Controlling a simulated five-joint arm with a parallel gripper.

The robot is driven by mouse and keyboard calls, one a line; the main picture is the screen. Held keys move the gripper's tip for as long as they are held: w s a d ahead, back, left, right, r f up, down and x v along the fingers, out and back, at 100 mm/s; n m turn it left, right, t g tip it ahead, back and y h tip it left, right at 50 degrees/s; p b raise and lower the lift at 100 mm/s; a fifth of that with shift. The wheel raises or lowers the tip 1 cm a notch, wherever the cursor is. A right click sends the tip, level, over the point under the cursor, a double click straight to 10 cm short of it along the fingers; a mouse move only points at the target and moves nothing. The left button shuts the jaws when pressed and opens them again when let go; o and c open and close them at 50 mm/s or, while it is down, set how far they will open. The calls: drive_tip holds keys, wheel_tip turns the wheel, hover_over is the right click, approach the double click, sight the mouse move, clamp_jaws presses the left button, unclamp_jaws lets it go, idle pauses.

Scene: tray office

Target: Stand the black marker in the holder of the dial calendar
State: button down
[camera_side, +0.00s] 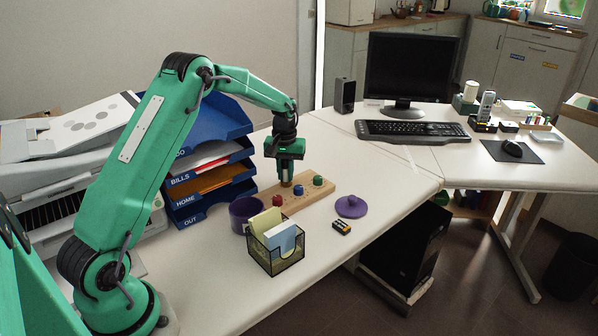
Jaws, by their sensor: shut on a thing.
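The dial calendar (319,192) is a light wooden block with red, green and blue knobs, lying on the desk in the side view. My gripper (287,180) points straight down just above or behind the back left part of the block. It is shut on a slim upright thing, taken to be the black marker, which is mostly hidden by the dark fingers. I cannot tell whether the lower end of that thing touches the block. The calendar's holder cannot be made out behind the fingertips.
A black mesh box (275,259) with paper notes stands in front. A purple bowl (242,209), a purple lid (351,207) and a small black and yellow item (342,227) lie nearby. Blue letter trays (206,205) rise close at left.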

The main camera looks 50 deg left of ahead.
drive_tip(key=shift+s+f, duration=0.1)
drive_tip(key=shift+f, duration=0.35)
drive_tip(key=c, duration=1.3)
unclamp_jaws()
drive_tip(key=shift+s, duration=0.1)
drive_tip(key=shift+o, duration=1.8)
drive_tip(key=shift+r, duration=0.1)
drive_tip(key=shift+w+r, duration=0.2)
drive_tip(key=shift+r, duration=3.95)
drive_tip(key=shift+d, duration=0.1)
